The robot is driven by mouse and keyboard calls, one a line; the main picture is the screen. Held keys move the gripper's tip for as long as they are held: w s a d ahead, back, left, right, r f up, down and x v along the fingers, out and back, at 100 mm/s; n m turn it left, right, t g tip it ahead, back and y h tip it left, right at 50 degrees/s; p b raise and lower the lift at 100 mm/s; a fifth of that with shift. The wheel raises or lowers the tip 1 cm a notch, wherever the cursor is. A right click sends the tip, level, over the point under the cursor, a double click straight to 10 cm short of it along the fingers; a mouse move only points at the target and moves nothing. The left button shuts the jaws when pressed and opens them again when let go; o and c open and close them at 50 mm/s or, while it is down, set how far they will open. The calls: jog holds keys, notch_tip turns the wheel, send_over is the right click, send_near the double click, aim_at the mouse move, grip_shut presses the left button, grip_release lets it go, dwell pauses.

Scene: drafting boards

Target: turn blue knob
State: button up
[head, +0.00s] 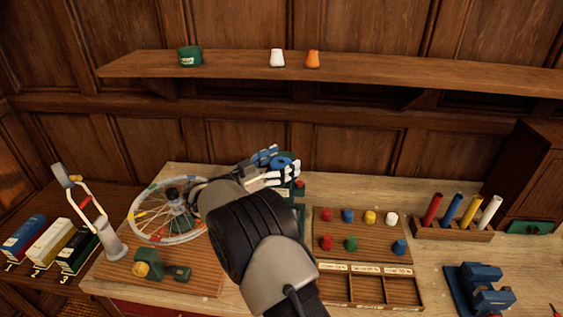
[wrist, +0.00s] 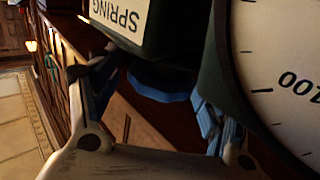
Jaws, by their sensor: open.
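The blue knob (wrist: 162,84) shows in the wrist view as a blue rounded edge under a dark green housing with a white label reading "SPRING" (wrist: 118,14). My gripper (wrist: 152,92) is open, with one finger on each side of the knob. I cannot tell whether the fingers touch it. In the head view, my gripper (head: 272,168) is at the back middle of the bench, and a round blue part (head: 285,162) shows by its fingers. My arm hides much of the green device there. A white dial (wrist: 285,75) marked 100 fills the right of the wrist view.
A board with several coloured knobs (head: 370,217) and a sectioned tray (head: 370,268) lie to the right. A rack of coloured tubes (head: 450,235) and a blue vise (head: 487,290) stand farther right. A shelf (head: 390,72) runs above.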

jog(key=v, duration=1.2)
